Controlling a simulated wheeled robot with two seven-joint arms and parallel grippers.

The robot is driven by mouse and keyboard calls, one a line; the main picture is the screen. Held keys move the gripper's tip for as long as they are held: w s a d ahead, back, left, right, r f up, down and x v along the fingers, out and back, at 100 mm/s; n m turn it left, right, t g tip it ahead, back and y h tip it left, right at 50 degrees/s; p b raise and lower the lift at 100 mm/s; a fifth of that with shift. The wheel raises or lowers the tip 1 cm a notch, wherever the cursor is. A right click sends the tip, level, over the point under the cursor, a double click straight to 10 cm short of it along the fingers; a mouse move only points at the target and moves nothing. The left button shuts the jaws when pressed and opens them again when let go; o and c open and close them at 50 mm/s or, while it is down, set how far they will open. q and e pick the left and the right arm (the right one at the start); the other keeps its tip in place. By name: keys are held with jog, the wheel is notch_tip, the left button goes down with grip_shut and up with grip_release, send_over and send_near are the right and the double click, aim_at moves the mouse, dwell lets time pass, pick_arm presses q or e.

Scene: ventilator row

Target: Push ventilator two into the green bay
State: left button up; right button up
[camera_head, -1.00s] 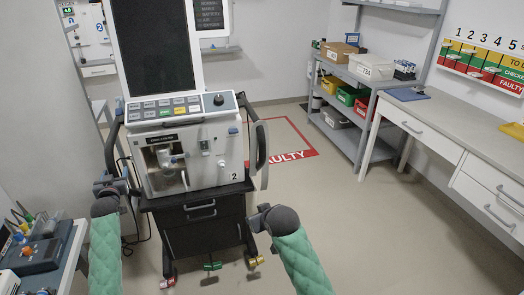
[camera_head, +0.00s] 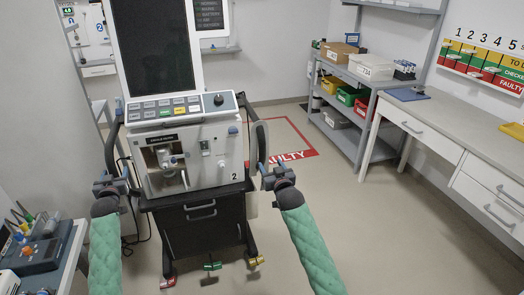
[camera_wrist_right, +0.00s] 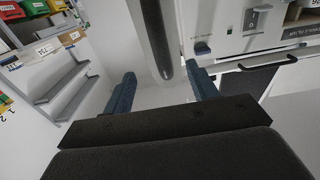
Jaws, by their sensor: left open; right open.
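Ventilator two (camera_head: 205,160), marked "2", stands upright on its dark wheeled cart (camera_head: 205,230) in front of me, with a tall dark screen on top. A dark loop handle (camera_head: 259,145) is on its right side and another handle (camera_head: 112,150) on its left. My left gripper (camera_head: 112,182) is open at the lower left handle; contact cannot be told. My right gripper (camera_head: 268,170) is open beside the lower right handle. In the right wrist view the handle bar (camera_wrist_right: 164,65) lies between the open blue fingertips (camera_wrist_right: 162,85), not clamped. No green bay shows.
A red-bordered floor bay marked "FAULTY" (camera_head: 290,157) lies behind the cart. A shelf rack (camera_head: 345,125) and a workbench (camera_head: 460,130) stand to the right. A small table (camera_head: 70,255) is at left. Open floor lies right of the cart.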

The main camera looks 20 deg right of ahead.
aim_at(263, 152)
jog(key=shift+w, duration=6.15)
pick_arm(q)
jog(key=shift+c, duration=0.5)
pick_arm(e)
jog(key=shift+c, duration=0.5)
pick_arm(q)
grip_shut()
pick_arm(e)
grip_shut()
